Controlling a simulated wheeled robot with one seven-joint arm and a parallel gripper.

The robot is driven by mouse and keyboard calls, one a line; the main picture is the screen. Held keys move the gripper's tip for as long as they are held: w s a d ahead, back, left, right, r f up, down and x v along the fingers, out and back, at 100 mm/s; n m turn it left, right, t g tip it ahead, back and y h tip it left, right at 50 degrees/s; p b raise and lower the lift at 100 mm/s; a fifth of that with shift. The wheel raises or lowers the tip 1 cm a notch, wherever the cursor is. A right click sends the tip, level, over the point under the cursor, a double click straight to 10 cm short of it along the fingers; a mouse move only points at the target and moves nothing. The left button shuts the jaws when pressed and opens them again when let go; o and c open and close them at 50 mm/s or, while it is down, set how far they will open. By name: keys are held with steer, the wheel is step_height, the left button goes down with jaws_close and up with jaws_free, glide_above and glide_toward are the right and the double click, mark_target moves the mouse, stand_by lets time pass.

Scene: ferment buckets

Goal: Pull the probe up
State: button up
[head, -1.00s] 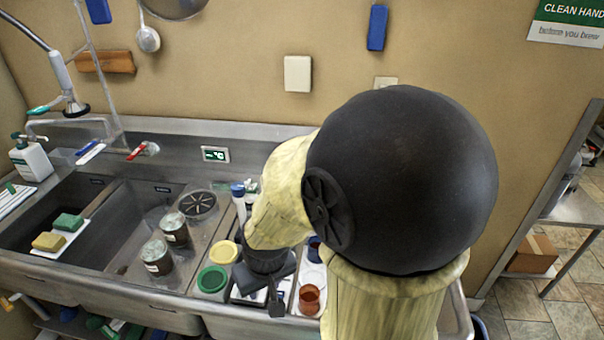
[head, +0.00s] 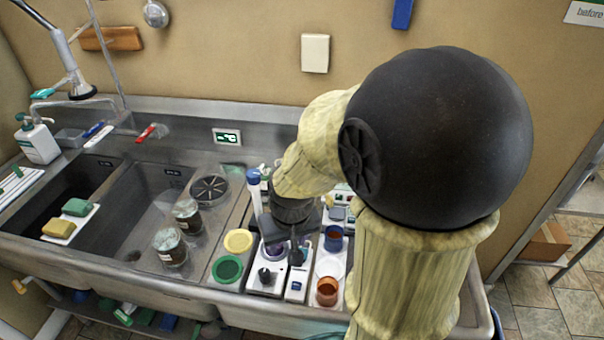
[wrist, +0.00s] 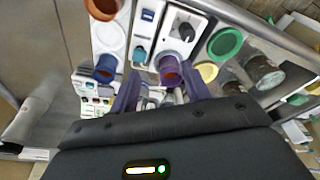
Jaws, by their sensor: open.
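My gripper (wrist: 163,92) is open, its two purple-looking fingers apart in the wrist view. A purple-rimmed round cup (wrist: 170,68) on the white device shows between and beyond the fingertips; I see nothing clamped. In the head view my black wrist hangs over the back of the white devices and hides most of the fingers. A slim white upright piece with a blue top (head: 255,190) stands just left of my wrist. I cannot tell whether it is the probe. A small teal-and-blue part (wrist: 139,55) sits on the narrow white device beside the cup.
The white device with a black knob (head: 265,276) stands on the sink's ledge. Green (head: 228,269) and yellow (head: 238,241) round lids lie left of it. Blue (head: 334,238) and orange (head: 327,291) cups stand right. Two dark jars (head: 170,248) are in the sink area.

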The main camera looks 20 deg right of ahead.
steer(key=w+d+r+m+g+p, duration=0.1)
steer(key=w+d+r+m+p, duration=0.1)
steer(key=w+d+r, duration=0.3)
steer(key=w+d+r+m+g+p, duration=0.1)
steer(key=w+d+r+m+p, duration=0.2)
steer(key=w+r, duration=0.7)
step_height(320, 180, up, 4)
steer(key=shift+w+d+r+m, duration=0.25)
steer(key=shift+d+m, duration=0.35)
steer(key=shift+d, duration=0.45)
step_height(320, 180, down, 17)
steer(key=p, duration=0.3)
steer(key=shift+f, duration=0.2)
jaws_close()
